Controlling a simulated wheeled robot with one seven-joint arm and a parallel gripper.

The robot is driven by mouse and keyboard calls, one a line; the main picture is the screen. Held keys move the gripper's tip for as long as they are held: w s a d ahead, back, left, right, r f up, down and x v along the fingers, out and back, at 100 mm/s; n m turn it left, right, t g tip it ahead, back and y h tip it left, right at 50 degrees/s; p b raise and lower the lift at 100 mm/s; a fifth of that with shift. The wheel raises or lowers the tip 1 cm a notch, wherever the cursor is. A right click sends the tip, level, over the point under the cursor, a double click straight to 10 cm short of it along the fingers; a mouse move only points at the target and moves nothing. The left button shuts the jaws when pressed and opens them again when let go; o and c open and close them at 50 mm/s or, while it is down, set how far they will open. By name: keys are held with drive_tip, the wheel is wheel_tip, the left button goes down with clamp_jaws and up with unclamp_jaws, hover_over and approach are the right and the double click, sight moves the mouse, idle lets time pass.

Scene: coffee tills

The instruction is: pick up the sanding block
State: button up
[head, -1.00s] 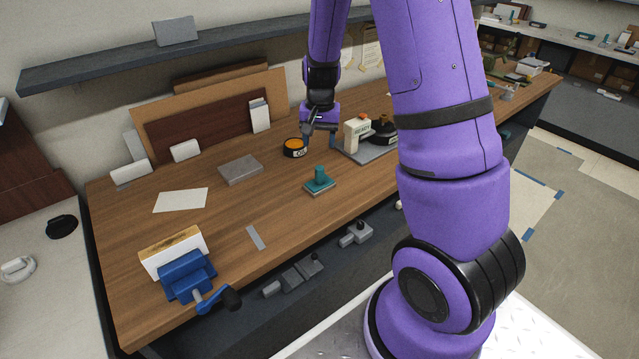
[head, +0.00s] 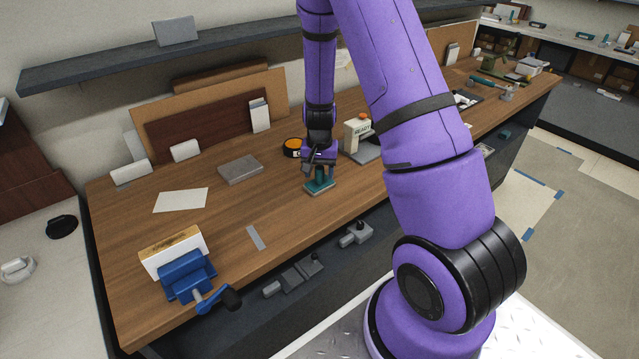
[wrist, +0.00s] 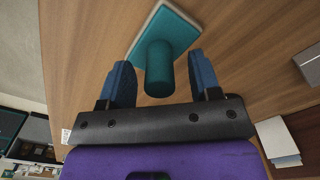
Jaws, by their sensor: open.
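The sanding block is a teal pad on a pale base with an upright teal handle. In the head view the sanding block (head: 318,187) lies flat on the wooden workbench (head: 225,208), its handle partly hidden behind my gripper (head: 319,168). In the wrist view the sanding block (wrist: 172,42) is just past my gripper (wrist: 160,85), and its round handle stands between the two blue fingers. The fingers are open, with a gap showing on each side of the handle.
An orange-topped tin (head: 293,146) stands just behind my gripper. A pale device marked READY (head: 358,133) is close on the right. A grey slab (head: 240,169) lies to the left. A blue vise (head: 187,277) is at the front left. The bench directly left of the block is clear.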

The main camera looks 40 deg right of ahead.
drive_tip(key=shift+f, duration=0.85)
drive_tip(key=c, duration=1)
drive_tip(key=shift+r, duration=0.2)
